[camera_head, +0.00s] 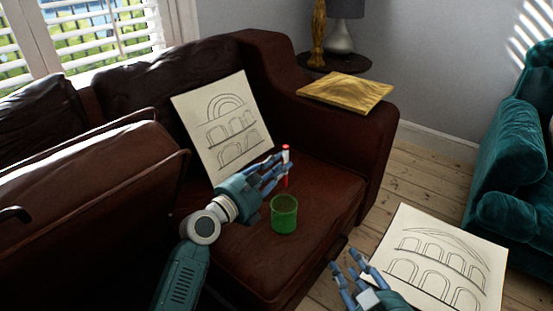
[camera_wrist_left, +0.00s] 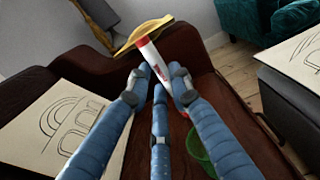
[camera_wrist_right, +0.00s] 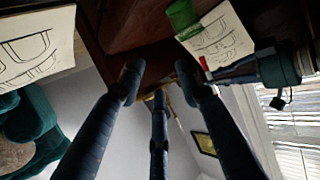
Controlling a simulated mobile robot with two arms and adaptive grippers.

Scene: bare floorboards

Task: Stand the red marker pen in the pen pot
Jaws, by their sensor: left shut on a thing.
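The red marker pen (camera_head: 286,167) is upright in the head view, with a white label band and a red top. My left gripper (camera_head: 272,176) is shut on it. In the left wrist view the pen (camera_wrist_left: 155,61) sits between the fingers of that gripper (camera_wrist_left: 158,88). The green pen pot (camera_head: 284,214) stands on the brown sofa seat, below the pen and a little nearer. The pen is apart from the pot. Part of the pot (camera_wrist_left: 199,152) shows behind a finger in the left wrist view. My right gripper (camera_head: 352,272) is open and empty, right of the sofa's front edge.
A drawing board (camera_head: 222,128) leans on the sofa back, left of the pen. A yellow board (camera_head: 346,92) lies on the sofa arm. Another drawing (camera_head: 440,262) lies at the right, near my right gripper. A teal armchair (camera_head: 510,190) stands far right. The seat around the pot is clear.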

